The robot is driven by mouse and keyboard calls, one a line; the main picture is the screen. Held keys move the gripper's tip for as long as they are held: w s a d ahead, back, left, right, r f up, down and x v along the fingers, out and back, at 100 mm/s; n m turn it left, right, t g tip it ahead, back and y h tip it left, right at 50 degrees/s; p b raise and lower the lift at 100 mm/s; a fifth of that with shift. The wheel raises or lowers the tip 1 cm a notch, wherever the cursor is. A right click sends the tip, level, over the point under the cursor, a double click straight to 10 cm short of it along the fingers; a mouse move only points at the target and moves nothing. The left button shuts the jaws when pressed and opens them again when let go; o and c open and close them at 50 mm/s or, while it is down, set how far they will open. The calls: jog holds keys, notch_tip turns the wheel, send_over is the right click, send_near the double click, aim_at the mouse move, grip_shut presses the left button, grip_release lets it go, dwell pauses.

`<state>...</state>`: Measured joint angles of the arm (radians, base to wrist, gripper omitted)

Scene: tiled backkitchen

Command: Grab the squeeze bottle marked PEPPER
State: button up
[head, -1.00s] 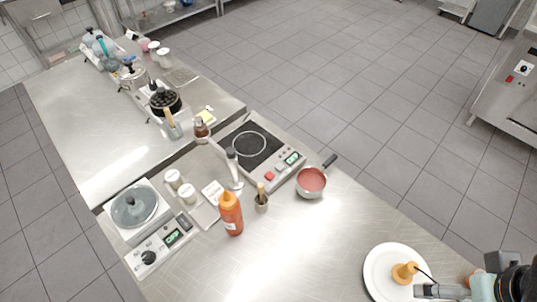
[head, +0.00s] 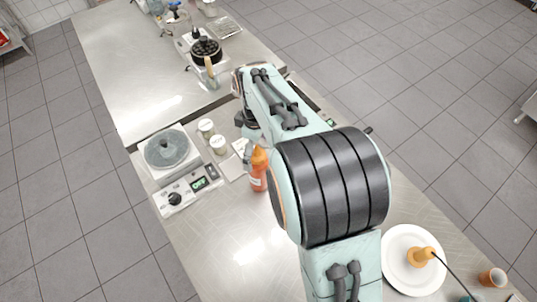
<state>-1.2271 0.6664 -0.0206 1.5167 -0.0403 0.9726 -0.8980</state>
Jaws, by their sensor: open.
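An orange-red squeeze bottle (head: 259,172) stands upright on the steel counter, partly covered by my arm. Its label is too small to read, so I cannot tell whether it says PEPPER. My arm reaches out over the counter, its big dark joint just right of the bottle. My gripper (head: 249,142) is small and partly hidden at the far end of the arm, close to the bottle's top. It is open, and I see nothing held. Whether it touches the bottle is unclear.
A white plate (head: 398,267) with an orange-tan object (head: 424,256) lies at lower right. A black pan (head: 206,50) stands farther back. My arm hides the hob area.

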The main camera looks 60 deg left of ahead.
aim_at(258, 167)
notch_tip(258, 167, down, 4)
jog(key=shift+f, duration=0.2)
jog(key=c, duration=1.3)
jog(key=shift+r, duration=0.1)
